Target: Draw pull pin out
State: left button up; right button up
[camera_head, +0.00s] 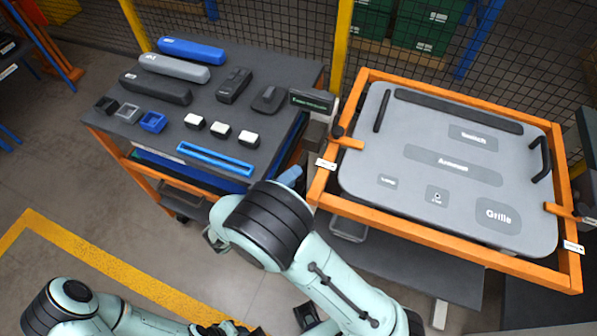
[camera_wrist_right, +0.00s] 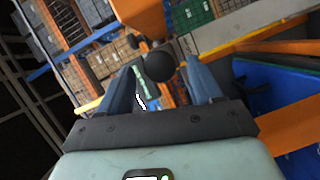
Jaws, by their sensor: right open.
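The door panel (camera_head: 372,165) is a grey plate lying in an orange frame (camera_head: 420,236). At its left edge a dark round pull-pin knob (camera_head: 338,131) sits by an orange tab. A similar dark knob is at the right edge, by another orange tab (camera_head: 562,209). My right gripper (camera_head: 290,177) is just left of the frame, mostly hidden behind its own wrist. In the right wrist view its blue fingers (camera_wrist_right: 160,84) are open, with a black ball knob (camera_wrist_right: 160,66) showing between the tips; I cannot tell whether they touch it. My left gripper cannot be made out.
A dark work table (camera_head: 285,75) at the left holds blue, grey and black trim bars, small blocks and a blue tray (camera_head: 216,158). A grey post stands between table and frame. Yellow-posted mesh fencing (camera_head: 340,45) runs behind.

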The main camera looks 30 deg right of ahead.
jog(key=f+v, duration=0.1)
jog(key=v, duration=0.8)
jog(key=shift+r+b, duration=0.4)
jog(key=shift+b, duration=0.05)
